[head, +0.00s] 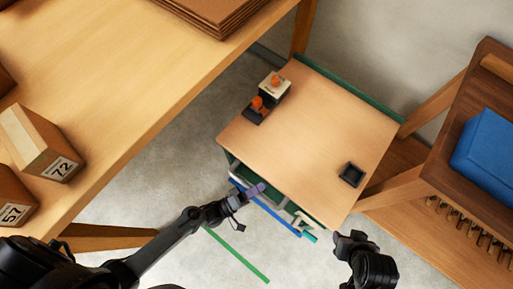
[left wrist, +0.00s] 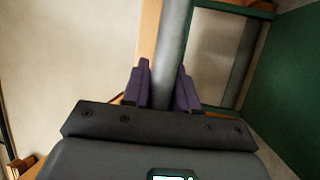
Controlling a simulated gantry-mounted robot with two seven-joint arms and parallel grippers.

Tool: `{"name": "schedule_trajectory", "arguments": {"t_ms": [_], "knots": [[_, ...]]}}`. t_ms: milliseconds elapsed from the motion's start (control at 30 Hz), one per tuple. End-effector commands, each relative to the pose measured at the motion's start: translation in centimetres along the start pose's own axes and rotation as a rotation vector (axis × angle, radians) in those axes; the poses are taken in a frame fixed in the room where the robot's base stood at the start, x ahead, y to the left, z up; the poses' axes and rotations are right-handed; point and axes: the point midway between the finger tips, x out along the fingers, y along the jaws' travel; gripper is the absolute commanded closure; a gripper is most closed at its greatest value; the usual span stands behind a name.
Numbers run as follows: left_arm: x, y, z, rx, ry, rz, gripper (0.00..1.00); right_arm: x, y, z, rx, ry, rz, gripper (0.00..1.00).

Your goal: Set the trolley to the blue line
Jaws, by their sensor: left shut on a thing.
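The trolley (head: 320,125) has a wooden top and a green frame, which also shows in the left wrist view (left wrist: 295,80). My left gripper (head: 258,189) is at its front edge. In the left wrist view its purple fingers (left wrist: 160,88) are shut on the grey handle bar (left wrist: 172,45). The blue line (head: 268,217) runs along just in front of the trolley's front edge, partly hidden by my left gripper. My right gripper (head: 350,238) is near the trolley's front right corner, apart from it; its jaw opening is unclear.
A green line (head: 236,255) lies on the floor nearer to me. A black-and-white device with orange knobs (head: 268,97) and a small black tray (head: 351,175) are on the trolley top. A wooden table (head: 130,85) is at left, a wooden bench with a blue box (head: 487,150) at right.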

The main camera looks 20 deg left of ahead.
Motion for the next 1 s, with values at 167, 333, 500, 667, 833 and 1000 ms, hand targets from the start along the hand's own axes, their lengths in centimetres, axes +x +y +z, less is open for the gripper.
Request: {"name": "schedule_trajectory", "arguments": {"t_ms": [167,333,500,667,833,1000], "knots": [[-0.19,0.24,0.55,-0.002,-0.014,0.005,1.00,-0.18,0.01,-0.03,0.000,-0.001,0.000,0.57],[-0.24,0.22,0.63,-0.002,-0.016,0.005,1.00,-0.16,0.03,-0.01,-0.001,-0.002,0.001,0.57],[-0.24,0.21,0.63,-0.003,-0.016,0.005,1.00,-0.14,0.12,0.02,-0.005,-0.002,0.004,0.57],[-0.26,0.17,0.62,-0.002,-0.016,0.003,0.52,-0.13,0.22,0.05,-0.009,-0.003,0.007,0.57],[-0.29,0.11,0.61,-0.002,-0.015,0.002,0.52,-0.12,0.22,0.05,-0.009,-0.003,0.007,0.57],[-0.58,0.09,0.60,-0.002,-0.015,0.000,0.52,-0.18,0.21,0.02,-0.008,-0.003,0.006,0.57]]}}
